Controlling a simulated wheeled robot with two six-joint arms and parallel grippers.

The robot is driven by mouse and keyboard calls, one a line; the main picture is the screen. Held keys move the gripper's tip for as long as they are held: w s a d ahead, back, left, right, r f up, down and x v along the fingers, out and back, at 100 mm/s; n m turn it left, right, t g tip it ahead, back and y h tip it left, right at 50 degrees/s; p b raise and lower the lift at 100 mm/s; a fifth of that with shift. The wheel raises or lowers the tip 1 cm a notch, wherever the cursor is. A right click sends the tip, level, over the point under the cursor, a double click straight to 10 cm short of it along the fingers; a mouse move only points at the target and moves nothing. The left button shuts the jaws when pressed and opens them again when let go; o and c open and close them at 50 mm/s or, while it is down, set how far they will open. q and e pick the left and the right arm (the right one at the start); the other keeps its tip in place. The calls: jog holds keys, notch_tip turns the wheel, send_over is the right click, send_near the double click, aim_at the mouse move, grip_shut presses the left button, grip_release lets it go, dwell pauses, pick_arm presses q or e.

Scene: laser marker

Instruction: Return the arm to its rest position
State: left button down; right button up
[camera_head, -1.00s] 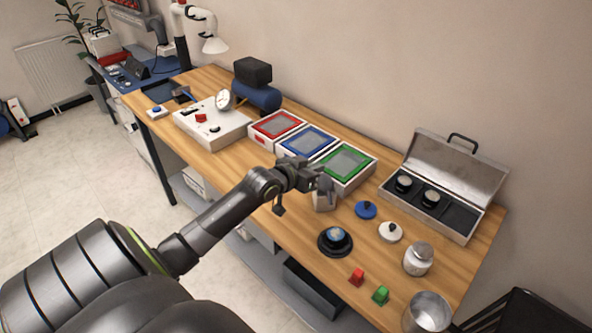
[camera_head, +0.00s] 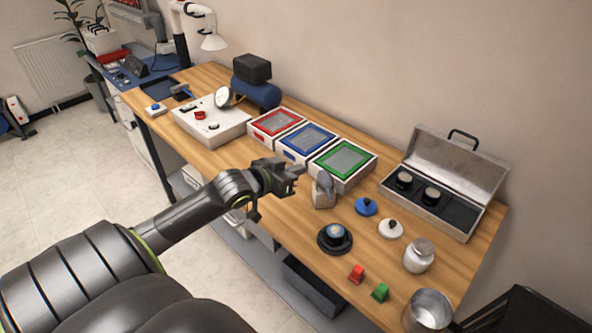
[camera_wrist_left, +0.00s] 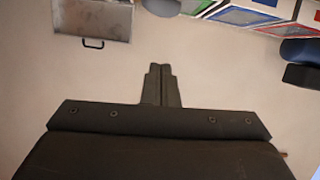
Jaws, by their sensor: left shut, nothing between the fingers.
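My left gripper (camera_head: 292,175) is shut and empty. In the head view it is held above the front part of the wooden table (camera_head: 290,222), in front of the blue-framed and green-framed trays. In the left wrist view the closed fingers (camera_wrist_left: 161,84) stand together against the pale wall, with nothing between them. My left arm comes in from the lower left. My right gripper is in neither view.
Red (camera_head: 277,123), blue (camera_head: 308,140) and green (camera_head: 344,160) framed trays stand behind the gripper. A small holder (camera_head: 323,194) stands just right of it. An open metal case (camera_head: 455,170), a jar (camera_head: 419,256) and a metal cup (camera_head: 428,310) are further right.

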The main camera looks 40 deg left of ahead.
pick_arm(q)
jog(key=shift+f, duration=0.1)
dwell(0.4)
jog(key=s+d+f+g+y, duration=0.1)
jog(key=s+d+f+g, duration=0.3)
jog(key=s, duration=0.5)
jog(key=s+d+f+g+y, duration=0.1)
jog(key=s+d+f+g, duration=0.3)
jog(key=s, duration=0.6)
jog(key=s+d+f+g+y, duration=0.1)
jog(key=s+f+g, duration=0.1)
jog(key=s+f, duration=0.55)
notch_tip(320, 180, down, 26)
jog(key=s+a+g+b, duration=0.1)
jog(key=s+g+b, duration=0.1)
jog(key=s, duration=0.1)
jog(key=s+d+f, duration=0.1)
jog(key=s+f, duration=1.3)
jog(key=f, duration=0.1)
jog(key=shift+n+g+h+b, duration=0.3)
jog(key=shift+n+g+h, duration=0.1)
